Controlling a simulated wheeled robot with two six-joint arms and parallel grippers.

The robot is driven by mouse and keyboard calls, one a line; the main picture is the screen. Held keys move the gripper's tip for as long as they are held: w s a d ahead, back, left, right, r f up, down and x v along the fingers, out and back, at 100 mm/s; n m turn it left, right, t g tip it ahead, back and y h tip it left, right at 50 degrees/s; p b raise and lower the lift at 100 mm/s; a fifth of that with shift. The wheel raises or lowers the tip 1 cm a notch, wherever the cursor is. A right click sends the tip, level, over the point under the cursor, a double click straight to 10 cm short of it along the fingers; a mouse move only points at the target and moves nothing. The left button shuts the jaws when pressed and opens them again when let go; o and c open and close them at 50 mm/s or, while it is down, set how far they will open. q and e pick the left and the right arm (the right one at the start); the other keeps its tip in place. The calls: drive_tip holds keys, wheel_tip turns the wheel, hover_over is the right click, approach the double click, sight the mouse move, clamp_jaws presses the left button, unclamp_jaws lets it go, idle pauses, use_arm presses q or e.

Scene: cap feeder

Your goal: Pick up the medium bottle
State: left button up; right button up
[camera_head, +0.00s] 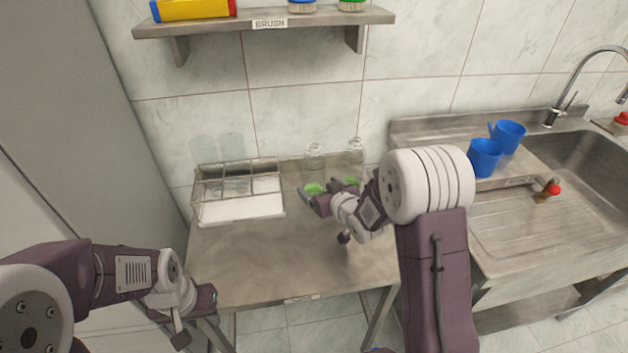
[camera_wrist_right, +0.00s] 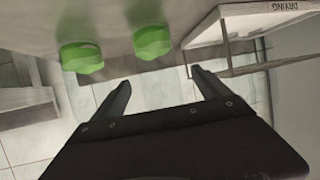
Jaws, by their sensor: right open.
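Two clear bottles stand at the back of the metal table, a left one (camera_head: 314,157) and a right one (camera_head: 355,151). Green parts show low on them, just beyond my right gripper (camera_head: 316,198). I cannot tell which is the medium bottle. In the right wrist view two green parts, one at left (camera_wrist_right: 82,58) and one at right (camera_wrist_right: 152,42), lie beyond the fingertips of my open, empty right gripper (camera_wrist_right: 160,79). My right arm hides part of the bottles' surroundings. My left gripper (camera_head: 208,297) is low at the table's front left; its jaw opening does not show clearly.
A metal rack (camera_head: 240,207) stands at the table's back left, with clear vessels (camera_head: 232,146) behind it. A shelf (camera_head: 265,22) hangs above. Blue cups (camera_head: 485,157) and a sink are at right. The table (camera_head: 275,262) is clear in front.

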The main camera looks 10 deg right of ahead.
sight(313, 145)
drive_tip(key=x, duration=0.6)
drive_tip(key=shift+d, duration=0.15)
drive_tip(key=shift+s, duration=0.15)
drive_tip(key=shift+c, duration=1.4)
drive_tip(key=c, duration=1.2)
drive_tip(key=shift+o, duration=0.2)
wheel_tip(313, 145, up, 10)
drive_tip(key=shift+r+p, duration=0.1)
drive_tip(key=shift+p, duration=0.9)
wheel_tip(313, 145, up, 5)
drive_tip(key=p, duration=0.4)
drive_tip(key=shift+r+p, duration=0.1)
drive_tip(key=shift+p, duration=0.3)
drive_tip(key=shift+f, duration=0.2)
